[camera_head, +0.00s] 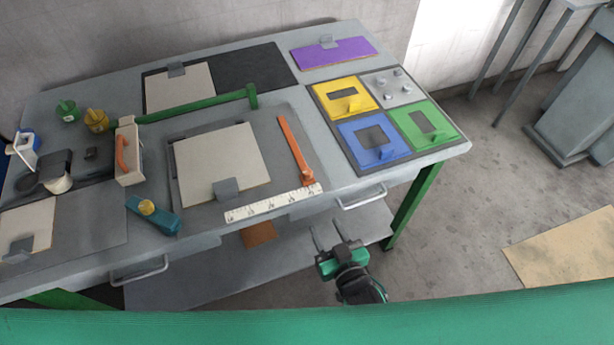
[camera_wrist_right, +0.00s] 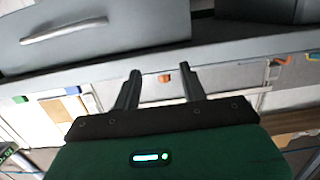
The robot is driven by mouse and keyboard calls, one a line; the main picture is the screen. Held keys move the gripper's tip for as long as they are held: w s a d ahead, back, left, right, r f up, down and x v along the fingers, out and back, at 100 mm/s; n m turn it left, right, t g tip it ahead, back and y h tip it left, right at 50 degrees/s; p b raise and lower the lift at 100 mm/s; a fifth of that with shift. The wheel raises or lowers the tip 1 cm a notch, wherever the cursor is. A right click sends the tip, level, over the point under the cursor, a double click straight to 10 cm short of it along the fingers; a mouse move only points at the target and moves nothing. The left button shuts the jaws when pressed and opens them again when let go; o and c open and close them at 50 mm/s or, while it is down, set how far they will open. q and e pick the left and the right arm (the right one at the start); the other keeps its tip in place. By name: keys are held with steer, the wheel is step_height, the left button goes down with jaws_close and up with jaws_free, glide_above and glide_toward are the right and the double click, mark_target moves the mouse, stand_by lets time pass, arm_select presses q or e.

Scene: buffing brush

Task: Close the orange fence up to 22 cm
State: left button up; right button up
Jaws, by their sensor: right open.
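The orange fence (camera_head: 294,150) is a thin bar on the grey workbench top, to the right of a pale square board. Its near end has an orange block (camera_head: 307,177) next to the right end of a white ruler (camera_head: 273,203) with dark marks. In the right wrist view a small orange piece (camera_wrist_right: 280,60) shows beyond the bench edge, perhaps the fence's block. My right gripper (camera_head: 326,230) is in front of the bench, below the ruler, apart from the fence. Its two fingers (camera_wrist_right: 159,70) are spread and empty. My left gripper is not in view.
A pale board (camera_head: 222,165) with a grey clip lies left of the fence. A green bar (camera_head: 195,107) stands behind. Yellow, purple, blue (camera_head: 373,140) and green panels lie to the right. Drawer handles (camera_head: 362,197) stick out at the front.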

steer(key=t, duration=0.2)
glide_toward(309, 176)
steer(key=s, duration=0.2)
steer(key=x, duration=0.4)
steer(key=p+x, duration=0.1)
steer(key=x, duration=0.3)
steer(key=p+x, duration=0.1)
steer(key=x, duration=0.4)
steer(key=shift+w+d+f, duration=0.1)
steer(key=shift+w+d, duration=0.1)
steer(key=shift+d, duration=0.05)
jaws_close()
